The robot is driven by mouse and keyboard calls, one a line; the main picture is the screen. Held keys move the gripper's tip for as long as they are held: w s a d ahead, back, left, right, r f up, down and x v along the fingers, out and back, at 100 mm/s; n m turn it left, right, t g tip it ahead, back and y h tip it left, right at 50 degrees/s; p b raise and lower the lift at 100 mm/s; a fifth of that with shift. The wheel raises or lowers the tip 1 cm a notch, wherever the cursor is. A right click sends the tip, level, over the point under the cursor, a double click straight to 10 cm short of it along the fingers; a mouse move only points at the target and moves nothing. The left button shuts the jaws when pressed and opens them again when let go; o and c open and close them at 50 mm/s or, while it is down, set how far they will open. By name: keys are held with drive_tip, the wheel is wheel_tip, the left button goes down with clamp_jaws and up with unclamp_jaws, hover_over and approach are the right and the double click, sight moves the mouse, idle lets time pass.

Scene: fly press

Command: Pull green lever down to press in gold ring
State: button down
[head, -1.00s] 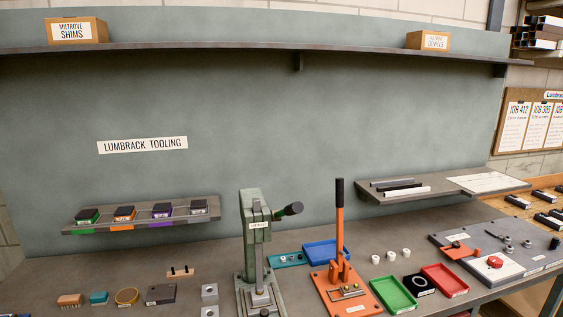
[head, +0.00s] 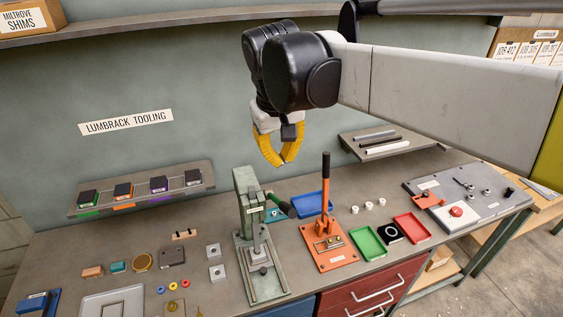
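The green press (head: 247,220) stands on the bench near the middle of the head view. Its lever (head: 280,204), with a dark handle, sticks out to the right from the upper part of the column. Below, a ram points down at a small metal block (head: 258,258) on the press base. I cannot make out a gold ring in the press.
An orange press (head: 330,255) with an upright lever stands just right of the green one. Blue (head: 307,204), green (head: 367,243) and red (head: 411,228) trays lie around it. A shelf (head: 375,146) juts from the wall behind. My arm crosses the upper right.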

drive_tip(key=a, duration=0.1)
hover_over(286, 203)
drive_tip(key=w+a, duration=0.2)
drive_tip(key=f, duration=0.9)
drive_tip(key=shift+s+d+p, duration=0.2)
drive_tip(key=shift+s+p, duration=0.05)
drive_tip(key=shift+p, duration=0.1)
drive_tip(key=f, duration=0.1)
drive_tip(key=s+d+f, duration=0.1)
drive_tip(key=f, duration=0.1)
drive_tip(key=shift+s, duration=0.2)
drive_tip(key=shift+s+d+f, duration=0.2)
drive_tip(key=shift+f, duration=0.25)
drive_tip(key=shift+s, duration=0.1)
